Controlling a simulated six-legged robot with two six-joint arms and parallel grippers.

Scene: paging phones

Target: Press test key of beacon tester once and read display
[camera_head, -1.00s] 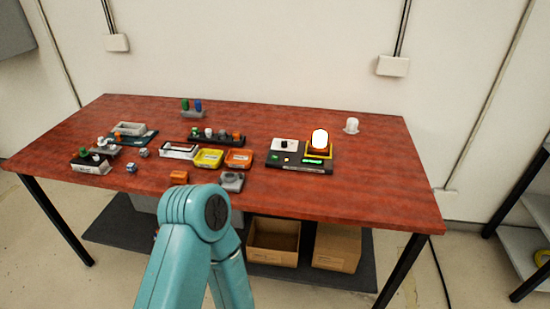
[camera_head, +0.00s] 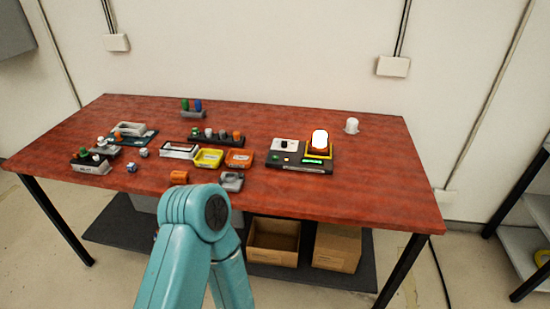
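The beacon tester (camera_head: 300,165) is a dark flat box on the right half of the red-brown table. On it are a lit white beacon (camera_head: 319,140) in a yellow-orange socket, a small green display (camera_head: 313,161), an orange-lit key (camera_head: 286,159) and a white block with a dark spot (camera_head: 284,145). The display's text is too small to read. A teal arm link of mine stands in front of the table. Neither of my grippers is in view, and nothing of mine touches the tester.
The wooden table (camera_head: 370,190) carries a yellow tray (camera_head: 208,158), an orange tray (camera_head: 239,158), a black rack (camera_head: 216,138) with several knobs, and small parts at the left. The table's right end is clear. Cardboard boxes (camera_head: 337,248) sit below.

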